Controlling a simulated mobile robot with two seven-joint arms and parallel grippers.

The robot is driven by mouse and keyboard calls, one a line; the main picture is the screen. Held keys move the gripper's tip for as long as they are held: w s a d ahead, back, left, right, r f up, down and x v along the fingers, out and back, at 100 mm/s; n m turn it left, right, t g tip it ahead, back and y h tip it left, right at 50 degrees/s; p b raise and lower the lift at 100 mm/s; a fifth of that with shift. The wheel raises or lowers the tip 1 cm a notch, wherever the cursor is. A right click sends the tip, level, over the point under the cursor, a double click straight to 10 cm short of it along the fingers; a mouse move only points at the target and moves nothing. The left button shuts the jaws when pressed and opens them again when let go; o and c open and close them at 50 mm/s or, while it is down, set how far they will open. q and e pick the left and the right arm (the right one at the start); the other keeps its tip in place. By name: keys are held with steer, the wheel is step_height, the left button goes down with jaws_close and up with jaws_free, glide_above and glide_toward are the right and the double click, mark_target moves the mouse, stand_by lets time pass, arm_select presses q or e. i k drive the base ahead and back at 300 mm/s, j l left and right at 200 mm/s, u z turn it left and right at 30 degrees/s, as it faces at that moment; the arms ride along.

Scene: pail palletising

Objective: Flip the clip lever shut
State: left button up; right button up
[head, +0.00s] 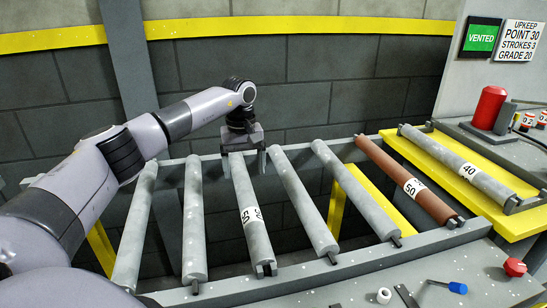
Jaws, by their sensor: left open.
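My left gripper (244,162) is open, pointing down at the far end of a grey roller (244,205) labelled 50. Its two fingers are on either side of that roller's end; I cannot tell whether they touch it. The gripper partly hides the far end and the rail there. A small dark clip-like fitting (267,269) shows at this roller's near end, against the near rail (330,265). I cannot make out which part is the clip lever, or how it stands. My right gripper is not in view.
Several grey rollers (194,220) and a brown roller (408,180) labelled 50 span the frame. A roller (455,165) labelled 40 lies on the yellow shelf (520,222). A white ring (384,296), blue-handled tool (457,287) and red knob (514,267) are front right.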

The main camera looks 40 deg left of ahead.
mark_target(459, 288)
steer(key=k+l, duration=0.75)
steer(key=l, duration=0.2)
